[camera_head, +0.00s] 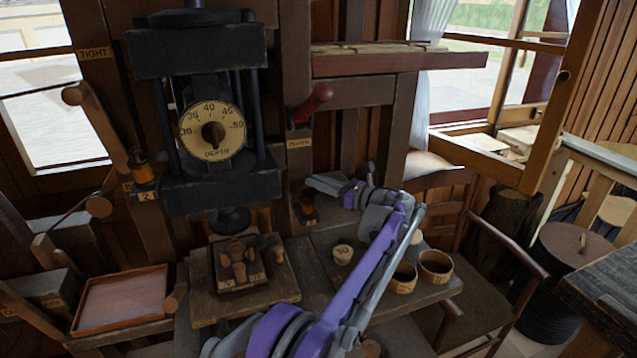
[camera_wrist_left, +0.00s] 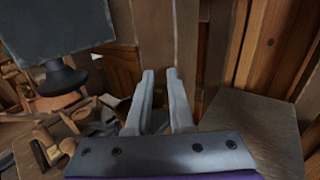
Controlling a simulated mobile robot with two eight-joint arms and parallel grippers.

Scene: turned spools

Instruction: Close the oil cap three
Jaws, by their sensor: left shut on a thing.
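My left gripper (camera_head: 318,185) is at the wooden post right of the press, directly above a small dark and amber oil cup (camera_head: 306,208) with a pale tag. The fingers are shut on the cap of this cup, oil cap three; the cap is mostly hidden by them. In the left wrist view the two grey fingers (camera_wrist_left: 160,74) point at the post with a narrow gap between their tips. Another amber oil cup (camera_head: 143,172), tagged 2, is on the left post. My right gripper is not in view.
The black press with its depth dial (camera_head: 212,131) stands left of my gripper. A red-handled lever (camera_head: 312,102) is just above it. A tray of turned pieces (camera_head: 238,264) lies below. Round wooden cups (camera_head: 435,266) stand right of my arm. An empty reddish tray (camera_head: 122,301) is at left.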

